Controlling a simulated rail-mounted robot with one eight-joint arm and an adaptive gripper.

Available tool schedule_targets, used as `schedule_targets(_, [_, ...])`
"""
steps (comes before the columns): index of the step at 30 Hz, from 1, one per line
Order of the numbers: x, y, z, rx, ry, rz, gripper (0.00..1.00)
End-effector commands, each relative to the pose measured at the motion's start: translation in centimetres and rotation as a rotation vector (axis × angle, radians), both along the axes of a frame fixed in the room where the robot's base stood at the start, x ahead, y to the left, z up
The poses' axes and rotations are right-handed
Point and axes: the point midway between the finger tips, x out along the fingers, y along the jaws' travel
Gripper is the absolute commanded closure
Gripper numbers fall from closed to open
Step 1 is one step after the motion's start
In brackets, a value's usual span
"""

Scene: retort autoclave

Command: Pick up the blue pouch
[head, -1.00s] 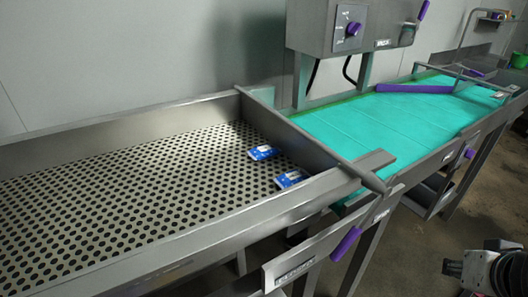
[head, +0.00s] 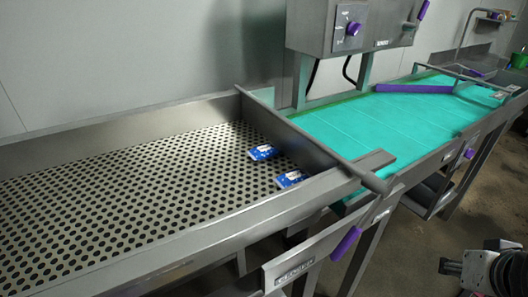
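Two blue pouches with white markings lie flat on the perforated metal tray (head: 120,200), near its right end. One blue pouch (head: 262,152) is farther back, close to the dividing wall. The other blue pouch (head: 291,178) is nearer the front rim. They lie apart from each other. Part of my arm shows at the bottom right corner, beyond the front of the tables and far from both pouches. My gripper's fingers cannot be made out there.
A raised metal divider (head: 310,140) separates the tray from a teal conveyor belt (head: 380,125) on the right. A purple bar (head: 414,89) crosses the belt. A control box with a purple knob (head: 353,29) stands behind. A purple handle (head: 346,242) sticks out in front.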

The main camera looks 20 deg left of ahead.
Motion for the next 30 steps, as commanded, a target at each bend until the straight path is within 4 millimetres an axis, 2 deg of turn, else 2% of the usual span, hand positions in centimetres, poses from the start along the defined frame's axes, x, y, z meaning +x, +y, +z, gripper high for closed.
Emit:
schedule_targets(1, [0.0,0.0,0.0,0.000,0.000,0.000,0.76])
schedule_targets(9, [0.0,0.0,0.0,0.000,0.000,0.000,0.40])
schedule_targets(10, [0.0,0.0,0.0,0.000,0.000,0.000,0.38])
schedule_targets(17, [0.0,0.0,0.0,-0.002,0.001,0.002,0.38])
schedule_targets(20, [0.5,0.3,0.6,-0.025,0.009,0.044,0.38])
schedule_targets(23, [1.8,0.9,2.2,-0.090,0.033,0.155,0.38])
schedule_targets(30, [6.8,3.8,7.8,-0.341,0.120,0.637,0.38])
